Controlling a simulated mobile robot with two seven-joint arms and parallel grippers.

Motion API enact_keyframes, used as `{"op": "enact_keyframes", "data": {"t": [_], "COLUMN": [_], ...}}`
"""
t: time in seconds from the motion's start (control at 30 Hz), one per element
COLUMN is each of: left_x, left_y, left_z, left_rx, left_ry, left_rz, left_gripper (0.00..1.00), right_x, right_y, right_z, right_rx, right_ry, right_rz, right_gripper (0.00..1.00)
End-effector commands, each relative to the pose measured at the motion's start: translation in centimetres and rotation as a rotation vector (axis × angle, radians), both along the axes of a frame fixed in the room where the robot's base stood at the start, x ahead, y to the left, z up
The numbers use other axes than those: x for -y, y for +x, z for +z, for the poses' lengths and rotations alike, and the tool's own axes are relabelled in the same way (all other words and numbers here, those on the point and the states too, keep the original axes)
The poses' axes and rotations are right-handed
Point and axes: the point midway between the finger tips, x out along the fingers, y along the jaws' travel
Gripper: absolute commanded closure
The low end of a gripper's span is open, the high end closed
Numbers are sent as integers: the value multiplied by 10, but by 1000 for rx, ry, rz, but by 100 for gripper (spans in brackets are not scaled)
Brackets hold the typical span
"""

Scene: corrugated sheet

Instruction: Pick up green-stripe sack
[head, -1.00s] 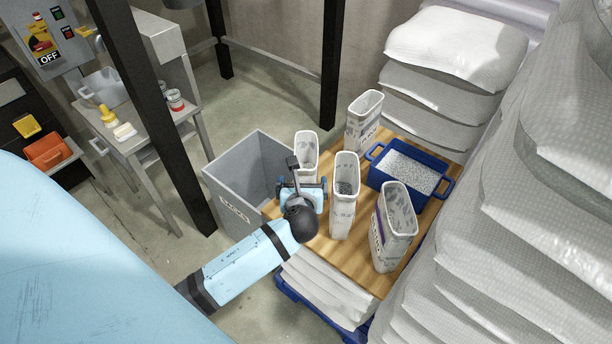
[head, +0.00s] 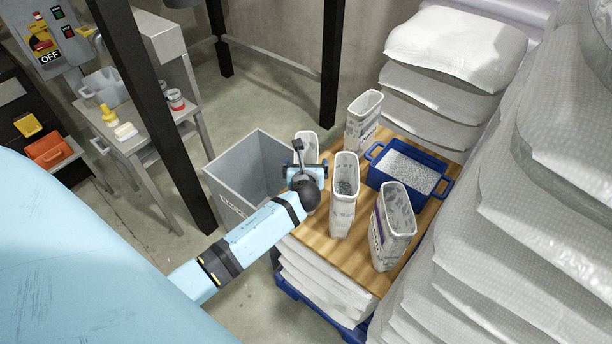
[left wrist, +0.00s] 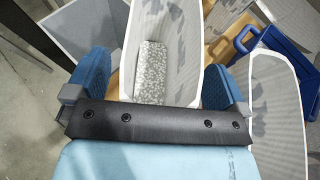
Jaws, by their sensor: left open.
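Several tall open white sacks stand on a wooden board (head: 325,250): one at the back left (head: 306,142), one in the middle (head: 343,205), one at the back (head: 361,122) and one at the front right (head: 393,225) with a purple mark. I cannot make out a green stripe on any. My left gripper (head: 306,170) is open at the back-left sack and covers its lower part. In the left wrist view this sack (left wrist: 188,40), with speckled filling inside, lies between the two blue fingers, apparently not clamped. My right gripper is not in view.
A grey bin (head: 225,190) stands left of the board, close to my left gripper. A blue tub (head: 379,181) of white granules sits right of the middle sack. Stacked white bags (head: 450,50) rise behind and right. The middle sack is close on the gripper's right.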

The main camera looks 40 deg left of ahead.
Motion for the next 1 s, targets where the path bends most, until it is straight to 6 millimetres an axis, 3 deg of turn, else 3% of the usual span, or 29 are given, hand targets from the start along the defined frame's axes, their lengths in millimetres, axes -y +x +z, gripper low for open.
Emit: {"op": "enact_keyframes", "data": {"t": [0.07,0.43,1.0], "left_x": [0,0,0], "left_y": [0,0,1], "left_z": [0,0,11], "left_rx": [0,0,5], "left_ry": [0,0,0], "left_rz": [0,0,0], "left_gripper": [2,87,90], "right_x": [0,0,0], "right_y": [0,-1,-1], "right_z": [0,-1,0], "right_rx": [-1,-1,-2], "right_ry": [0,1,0], "right_rz": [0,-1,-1], "right_gripper": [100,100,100]}}
